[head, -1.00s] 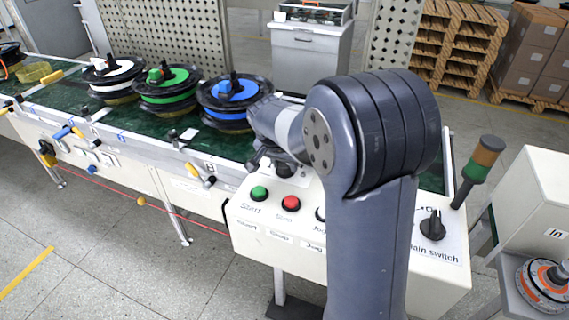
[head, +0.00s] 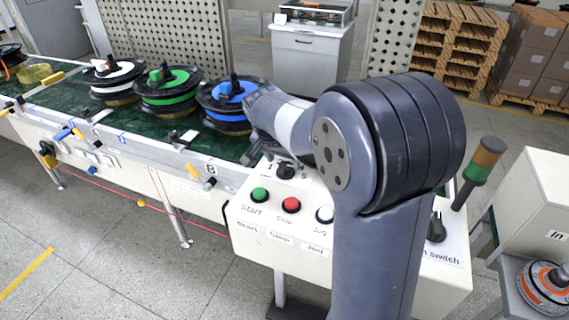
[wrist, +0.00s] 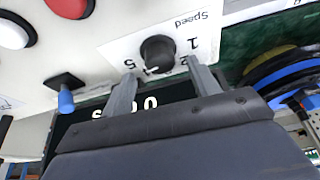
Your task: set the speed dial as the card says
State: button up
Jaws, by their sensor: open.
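The speed dial (wrist: 158,53) is a round black knob on a white plate marked "Speed" in the wrist view, which shows the panel upside down. Digits 1, 2 and 5 are readable around it; its white mark points toward the gripper side, between 2 and 5. My gripper (wrist: 163,88) is open, its two fingers apart in front of the dial, with no grip on it. The dial (head: 286,172) also shows in the head view, just below my gripper (head: 262,156). A black panel with white characters (wrist: 125,110) is partly hidden by the fingers. I cannot make out a card with a setting.
A green start button (head: 260,194), red stop button (head: 291,204) and white jog button (head: 325,214) sit close by on the box. A small blue-handled lever (wrist: 66,97) stands near the dial. The conveyor holds reels, the blue one (head: 228,95) nearest my gripper.

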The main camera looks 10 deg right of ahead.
aim_at(285, 166)
jog(key=v, duration=0.7)
jog(key=x, duration=1)
jog(key=shift+w+d+f, duration=0.1)
jog(key=shift+f, duration=0.25)
jog(key=shift+r+n+p, duration=0.15)
jog(key=shift+n+p, duration=0.15)
